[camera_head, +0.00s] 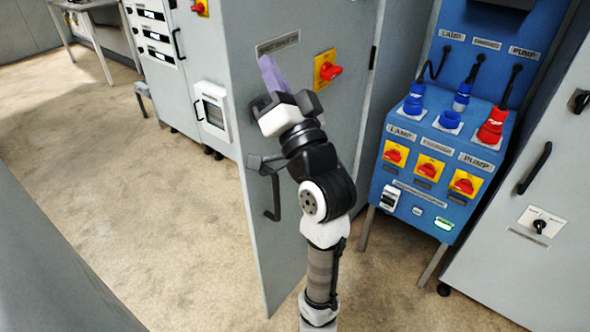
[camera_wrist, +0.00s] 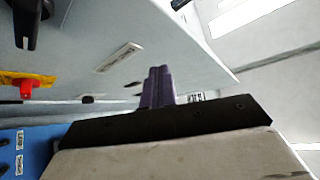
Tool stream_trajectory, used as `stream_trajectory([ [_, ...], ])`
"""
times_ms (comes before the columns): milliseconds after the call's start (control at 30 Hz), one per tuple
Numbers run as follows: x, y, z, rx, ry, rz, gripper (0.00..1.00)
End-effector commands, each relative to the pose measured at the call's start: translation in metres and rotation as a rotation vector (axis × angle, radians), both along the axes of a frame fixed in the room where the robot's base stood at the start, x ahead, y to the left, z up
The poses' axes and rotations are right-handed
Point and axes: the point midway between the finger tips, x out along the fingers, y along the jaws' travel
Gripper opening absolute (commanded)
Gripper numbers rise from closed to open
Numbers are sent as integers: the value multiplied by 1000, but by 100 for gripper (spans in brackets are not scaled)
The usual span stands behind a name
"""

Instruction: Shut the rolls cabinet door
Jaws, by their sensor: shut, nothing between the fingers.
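A tall grey door panel (camera_head: 255,190) stands in the middle of the head view, with a blurred label plate, a red and yellow switch (camera_head: 327,70) and a black handle (camera_head: 273,197). Its free left edge stands out towards me, and a dark hinge shows at its right, so it looks ajar. My gripper (camera_head: 270,73) is in front of the panel's upper part, left of the switch, its purple fingers together and empty. The closed fingers also show in the wrist view (camera_wrist: 158,87), below a grey panel (camera_wrist: 80,45). I cannot tell whether they touch it.
A blue supply unit (camera_head: 430,170) with plugs and switches stands right of the door. A grey cabinet (camera_head: 545,215) is at the far right. More grey cabinets (camera_head: 165,60) and a table (camera_head: 85,5) are behind left. The floor (camera_head: 130,190) left of the door is clear.

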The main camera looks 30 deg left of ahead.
Motion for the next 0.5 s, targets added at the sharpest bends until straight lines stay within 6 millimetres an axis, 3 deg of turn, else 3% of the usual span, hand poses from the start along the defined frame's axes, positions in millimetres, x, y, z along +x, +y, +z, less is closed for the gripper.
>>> stream_trajectory([
  [33,18,-4,-24,-38,121,63,0],
  [100,34,-12,-56,-90,286,160,0],
  [200,45,-29,-100,-150,507,297,0],
  [400,36,-76,-169,-248,859,542,0],
  [500,28,-95,-188,-282,954,616,0],
])
